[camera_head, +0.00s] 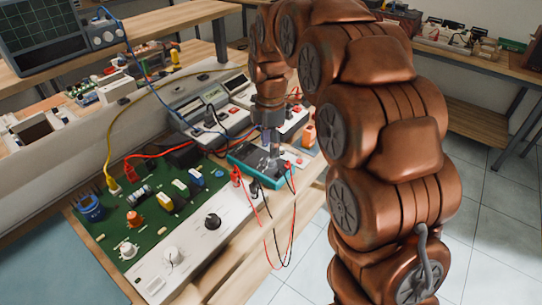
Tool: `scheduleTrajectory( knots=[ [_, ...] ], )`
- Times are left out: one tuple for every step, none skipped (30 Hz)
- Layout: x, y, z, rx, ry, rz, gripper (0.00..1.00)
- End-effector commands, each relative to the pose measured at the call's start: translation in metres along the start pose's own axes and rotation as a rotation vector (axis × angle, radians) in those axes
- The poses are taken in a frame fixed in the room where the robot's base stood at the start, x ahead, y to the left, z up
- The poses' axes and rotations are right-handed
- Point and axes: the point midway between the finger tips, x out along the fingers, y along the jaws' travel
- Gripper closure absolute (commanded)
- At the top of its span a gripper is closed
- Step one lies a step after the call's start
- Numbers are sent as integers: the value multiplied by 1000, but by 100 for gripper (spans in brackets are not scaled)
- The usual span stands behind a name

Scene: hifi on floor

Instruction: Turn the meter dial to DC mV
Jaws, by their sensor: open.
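The meter (243,155) is a teal-edged device lying on the wooden bench near the picture's middle. Red and black leads come from its near end. My gripper (272,150) points down over the meter from the end of my copper-coloured arm. The fingertips are small and dark here, and I cannot tell whether they touch the meter. The gripper and wrist hide part of the meter's face. I cannot make out the dial, its pointer or its markings.
A green circuit board (160,212) with knobs and plugs lies left of the meter. Grey bench instruments (215,125) stand behind it. Red and black leads (268,235) hang over the bench's front edge. An oscilloscope (45,35) stands at the back left. The tiled floor at right is clear.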

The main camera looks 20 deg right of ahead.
Motion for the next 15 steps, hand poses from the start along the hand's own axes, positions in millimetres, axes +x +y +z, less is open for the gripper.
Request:
scheduleTrajectory(
  knots=[
    [8,-2,0,0,0,-7,48],
    [12,-2,0,0,0,-6,48],
    [18,-2,0,1,0,-6,48],
    [22,-2,1,1,0,-6,48],
    [26,-2,1,2,0,-6,48],
    [30,-2,0,1,0,-6,48],
    [33,-1,0,2,1,-4,48],
    [36,-1,0,2,1,-2,48],
    [40,0,0,2,1,-1,48],
    [42,0,0,2,0,-1,48],
    [44,-1,0,2,0,-2,48],
    [46,-1,0,2,0,-2,48],
    [47,-1,0,2,0,-3,48],
    [48,-2,0,2,0,-3,48],
    [49,-1,0,2,0,-3,48]
  ],
)
